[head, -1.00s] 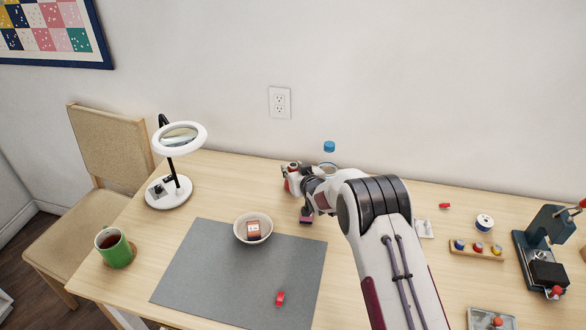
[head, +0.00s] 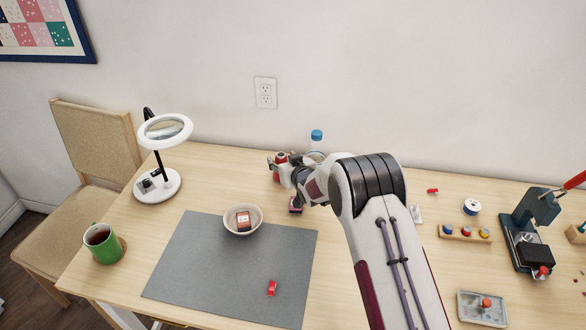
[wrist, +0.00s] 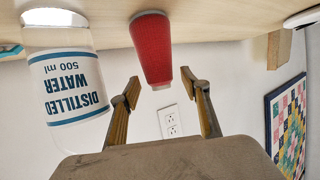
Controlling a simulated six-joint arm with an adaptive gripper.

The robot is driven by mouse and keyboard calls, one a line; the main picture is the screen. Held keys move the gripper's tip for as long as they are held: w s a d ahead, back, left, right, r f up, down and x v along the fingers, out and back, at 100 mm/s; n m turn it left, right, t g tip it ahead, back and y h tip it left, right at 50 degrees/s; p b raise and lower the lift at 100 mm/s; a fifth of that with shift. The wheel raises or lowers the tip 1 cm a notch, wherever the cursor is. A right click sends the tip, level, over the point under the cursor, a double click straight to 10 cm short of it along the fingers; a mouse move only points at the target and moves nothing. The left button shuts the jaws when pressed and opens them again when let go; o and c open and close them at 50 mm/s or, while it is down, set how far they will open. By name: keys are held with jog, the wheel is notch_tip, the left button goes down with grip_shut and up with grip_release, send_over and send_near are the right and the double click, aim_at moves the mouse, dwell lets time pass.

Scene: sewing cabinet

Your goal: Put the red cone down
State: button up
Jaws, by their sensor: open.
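The red cone (wrist: 151,48) shows in the upside-down wrist view, with its wide end at the tabletop and its narrow, pale tip pointing away from it. My gripper (wrist: 160,82) is open, one finger on each side below the tip in the picture. A gap shows between the cone and each finger, and neither finger appears to touch it. In the head view my arm and wrist cover the fingers, and I cannot make out the cone clearly there.
A distilled water bottle (wrist: 66,85) stands close beside the cone; its blue cap (head: 316,134) shows behind my wrist. A bowl (head: 231,226), grey mat (head: 190,265), magnifier lamp (head: 160,185) and green mug (head: 105,248) are to the left. A bobbin rack (head: 465,236) is right.

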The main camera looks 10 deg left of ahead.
jog(key=v, duration=1)
dwell(0.3)
jog(key=shift+r, duration=0.1)
dwell(0.8)
jog(key=s+d+r+m+h, duration=0.2)
jog(key=s+d+r+h, duration=0.15)
jog(key=d+r, duration=0.9)
jog(key=s+d+r+m+g+h, duration=0.1)
jog(key=s+d+r+g+h, duration=0.1)
jog(key=s+d+r, duration=0.8)
jog(key=s+d+m+g, duration=0.1)
jog(key=s+d, duration=0.2)
jog(key=s, duration=0.8)
jog(key=s+d+m+g+h, duration=0.1)
jog(key=s+d, duration=0.2)
jog(key=s, duration=0.8)
jog(key=s+d+m+g, duration=0.1)
jog(key=s+d+g, duration=0.1)
jog(key=s, duration=0.9)
jog(key=shift+d+f+h, duration=0.35)
jog(key=shift+d+f, duration=0.05)
jog(key=shift+f, duration=0.05)
